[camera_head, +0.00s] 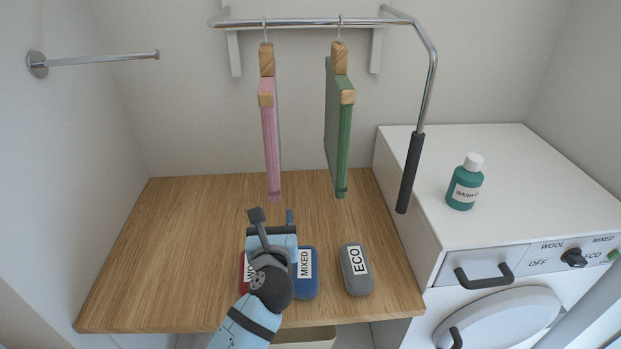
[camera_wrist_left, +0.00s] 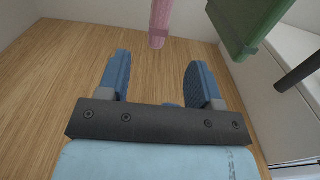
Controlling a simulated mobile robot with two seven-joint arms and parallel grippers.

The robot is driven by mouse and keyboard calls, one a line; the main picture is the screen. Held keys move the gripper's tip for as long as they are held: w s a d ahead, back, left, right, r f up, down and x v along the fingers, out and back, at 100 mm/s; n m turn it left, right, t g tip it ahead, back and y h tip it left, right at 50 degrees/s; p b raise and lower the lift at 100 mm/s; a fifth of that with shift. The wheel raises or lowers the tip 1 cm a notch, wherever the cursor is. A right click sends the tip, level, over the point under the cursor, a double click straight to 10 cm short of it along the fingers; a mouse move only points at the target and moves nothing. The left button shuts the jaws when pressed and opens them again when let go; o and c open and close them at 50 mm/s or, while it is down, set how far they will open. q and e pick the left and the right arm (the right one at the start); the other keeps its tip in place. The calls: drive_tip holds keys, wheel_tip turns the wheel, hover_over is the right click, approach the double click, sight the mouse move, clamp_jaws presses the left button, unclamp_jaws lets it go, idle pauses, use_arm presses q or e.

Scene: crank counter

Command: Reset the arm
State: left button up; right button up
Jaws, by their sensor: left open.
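My left gripper (camera_head: 272,216) is open and empty above the wooden counter, in front of the hanging cloths. In the left wrist view its two blue fingers (camera_wrist_left: 160,80) stand wide apart with bare wood between them. Behind it a chrome rail (camera_head: 310,22) carries a pink cloth (camera_head: 271,150) and a green cloth (camera_head: 338,125) on wooden hangers. The rail bends down at the right into a dark grip (camera_head: 410,172). Both cloths also show in the left wrist view, pink (camera_wrist_left: 161,18) and green (camera_wrist_left: 245,22). My right gripper is out of view.
The wooden counter (camera_head: 180,230) is clear at the left. A red box labelled WO, partly hidden by my arm, a blue MIXED box (camera_head: 306,285) and a grey ECO box (camera_head: 356,280) stand near its front edge. A green bottle (camera_head: 465,185) stands on the white washer (camera_head: 420,170). A short wall rod (camera_head: 105,59) is at left.

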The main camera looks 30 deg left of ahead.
use_arm(q)
drive_tip(key=s+d+f+n+g+h+p, duration=0.1)
drive_tip(key=s+d+f+n+g+h, duration=0.1)
drive_tip(key=s+d+f+n+h, duration=0.4)
drive_tip(key=s+d+f+n+g+h+p, duration=0.2)
drive_tip(key=s+d+f+n+h, duration=0.3)
drive_tip(key=s+f+n, duration=0.7)
wheel_tip(320, 180, down, 5)
drive_tip(key=n+h, duration=0.1)
drive_tip(key=n, duration=0.7)
drive_tip(key=shift+s+d+n+h, duration=0.2)
drive_tip(key=shift+d+n+h, duration=0.1)
drive_tip(key=shift+d+h, duration=0.1)
